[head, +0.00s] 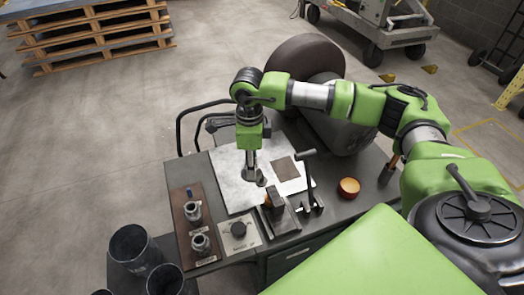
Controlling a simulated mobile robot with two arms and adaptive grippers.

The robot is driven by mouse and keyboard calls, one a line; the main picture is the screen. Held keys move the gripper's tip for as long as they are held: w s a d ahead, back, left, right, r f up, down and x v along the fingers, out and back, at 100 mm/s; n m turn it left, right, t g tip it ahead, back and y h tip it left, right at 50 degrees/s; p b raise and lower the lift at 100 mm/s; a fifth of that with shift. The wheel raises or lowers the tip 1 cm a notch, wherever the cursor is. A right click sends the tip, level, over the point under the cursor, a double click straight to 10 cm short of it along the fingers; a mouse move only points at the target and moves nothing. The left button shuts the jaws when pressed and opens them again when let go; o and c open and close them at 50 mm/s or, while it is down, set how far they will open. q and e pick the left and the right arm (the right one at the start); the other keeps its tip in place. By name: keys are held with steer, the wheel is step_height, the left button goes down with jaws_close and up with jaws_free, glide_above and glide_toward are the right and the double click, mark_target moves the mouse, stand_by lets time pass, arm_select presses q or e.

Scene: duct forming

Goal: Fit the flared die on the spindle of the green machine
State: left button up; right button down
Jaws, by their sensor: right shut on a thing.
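My right gripper (256,177) points down above a pale sheet on the bench. It is shut on a small metal piece, which may be the flared die; the fingers hide much of it. Two other metal dies (193,211) (200,245) stand upright on a brown board at the bench's left side. I cannot make out a green machine or its spindle with certainty. My left gripper is not in view.
The grey bench (352,169) carries a pale sheet (232,189), a small vise-like block (279,216), a lever tool (309,182) and an orange-brown cup (348,187). Dark cylinders (131,246) stand at lower left. A large brown wheel (305,52) is behind.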

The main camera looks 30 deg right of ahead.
mark_target(262, 174)
steer(key=d+m, duration=0.1)
steer(key=m, duration=0.1)
steer(key=w+d+f+m, duration=0.1)
steer(key=m, duration=0.1)
steer(key=d+m+p, duration=0.1)
steer(key=d, duration=0.1)
steer(key=shift+w+f+m, duration=0.2)
steer(key=shift+w+m, duration=0.2)
steer(key=shift+w+d+f+m, duration=0.1)
steer(key=shift+d+f+m, duration=0.2)
steer(key=shift+m, duration=0.2)
steer(key=shift+f+b, duration=2.55)
steer(key=shift+f, duration=0.8)
steer(key=shift+f+b, duration=0.3)
steer(key=c, duration=1.4)
jaws_free()
steer(key=shift+c, duration=0.2)
steer(key=shift+r, duration=0.1)
